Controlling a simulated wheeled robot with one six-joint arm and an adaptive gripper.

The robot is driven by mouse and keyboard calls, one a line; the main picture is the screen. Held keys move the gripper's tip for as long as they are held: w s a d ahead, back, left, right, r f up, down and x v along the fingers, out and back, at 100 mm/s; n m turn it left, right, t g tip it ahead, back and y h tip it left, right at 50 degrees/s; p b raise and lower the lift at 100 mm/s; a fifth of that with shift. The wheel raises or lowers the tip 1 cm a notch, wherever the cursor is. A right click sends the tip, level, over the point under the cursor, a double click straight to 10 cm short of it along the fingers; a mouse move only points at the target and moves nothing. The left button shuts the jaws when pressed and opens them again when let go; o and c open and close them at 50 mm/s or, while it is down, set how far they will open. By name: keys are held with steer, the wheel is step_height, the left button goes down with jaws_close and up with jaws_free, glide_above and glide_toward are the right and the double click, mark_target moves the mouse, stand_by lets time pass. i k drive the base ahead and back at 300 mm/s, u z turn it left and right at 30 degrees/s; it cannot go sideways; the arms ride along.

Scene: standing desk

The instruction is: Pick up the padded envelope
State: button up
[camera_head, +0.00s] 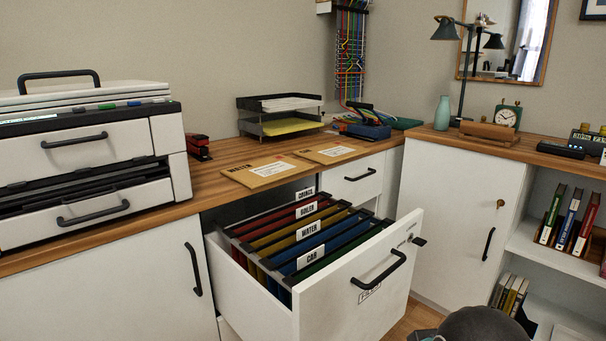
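Two flat tan envelopes lie on the wooden desk top behind the open file drawer. The nearer envelope (268,171) has a white label and dark print and lies close to the desk's front edge. The other envelope (328,152) lies to its right and a little farther back, also with a pale label. I cannot tell from this view which one is padded. My gripper is not in view; only a dark rounded part, probably of my arm, shows at the bottom right.
An open drawer (337,276) of hanging files juts out below the envelopes. A printer (85,150) and red stapler (198,146) stand left. A paper tray (281,127) and blue hole punch (369,130) stand behind. Shelves with books (571,220) are at right.

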mark_target(260, 172)
steer(key=z, duration=0.85)
steer(key=k, duration=1.1)
steer(key=z, duration=0.85)
steer(key=i, duration=1.15)
steer(key=u, duration=1)
steer(key=i, duration=1.2)
steer(key=u, duration=1)
